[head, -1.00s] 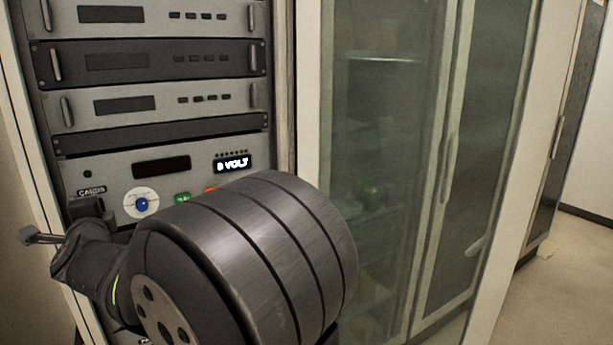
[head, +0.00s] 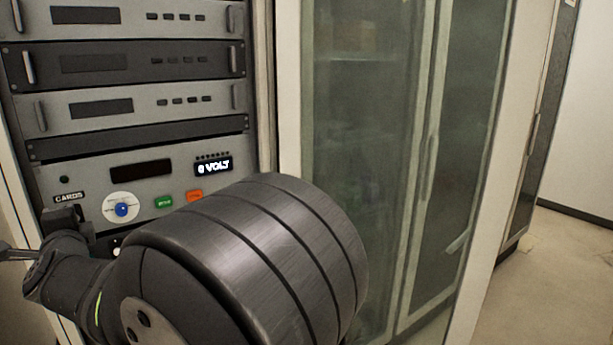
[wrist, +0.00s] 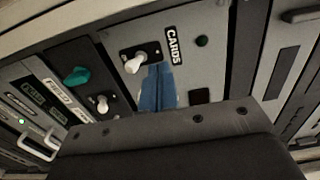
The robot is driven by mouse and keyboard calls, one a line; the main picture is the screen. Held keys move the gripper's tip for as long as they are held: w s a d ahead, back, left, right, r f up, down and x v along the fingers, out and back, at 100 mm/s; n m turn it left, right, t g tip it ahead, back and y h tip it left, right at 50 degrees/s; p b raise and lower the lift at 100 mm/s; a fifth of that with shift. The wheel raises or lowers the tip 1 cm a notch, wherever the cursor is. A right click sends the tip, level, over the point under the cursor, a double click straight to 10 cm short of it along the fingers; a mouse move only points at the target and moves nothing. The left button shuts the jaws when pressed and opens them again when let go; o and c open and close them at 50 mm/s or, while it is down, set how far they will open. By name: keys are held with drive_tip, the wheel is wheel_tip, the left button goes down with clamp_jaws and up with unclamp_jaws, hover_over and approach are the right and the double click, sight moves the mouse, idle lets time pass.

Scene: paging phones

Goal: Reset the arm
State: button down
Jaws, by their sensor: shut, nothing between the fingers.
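My gripper (wrist: 157,88) shows in the wrist view as two blue fingers held together, empty. They point at a grey panel, beside a white knob (wrist: 142,62) and the CARDS label (wrist: 173,46). I cannot tell whether the fingertips touch the panel. In the head view my dark arm (head: 250,260) fills the lower middle and reaches left in front of the rack. The grey panel (head: 90,180) there has a lit display (head: 213,166) that seems to read 0 VOLT, a blue knob (head: 122,210), a green button (head: 163,202) and an orange button (head: 195,196).
Rack units with handles (head: 130,105) are stacked above the panel. A glass-door cabinet (head: 365,130) stands close on the right of the rack. Open floor (head: 545,280) lies at the far right. The wrist view also shows a teal knob (wrist: 76,76) and another white knob (wrist: 102,104).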

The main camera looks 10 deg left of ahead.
drive_tip(key=v, duration=0.4)
drive_tip(key=f+x, duration=0.2)
drive_tip(key=x, duration=0.6)
drive_tip(key=s+d+r, duration=0.2)
drive_tip(key=s+d, duration=0.4)
drive_tip(key=s, duration=0.1)
drive_tip(key=d+r+m, duration=0.2)
drive_tip(key=d+m, duration=0.2)
drive_tip(key=d, duration=0.4)
drive_tip(key=d+r+m, duration=0.3)
drive_tip(key=d+m, duration=0.2)
drive_tip(key=d, duration=0.2)
drive_tip(key=shift+d, duration=0.35)
drive_tip(key=shift+a, duration=0.15)
drive_tip(key=a+f+n, duration=0.4)
drive_tip(key=a+n, duration=0.4)
drive_tip(key=a, duration=0.5)
drive_tip(key=shift+w, duration=0.4)
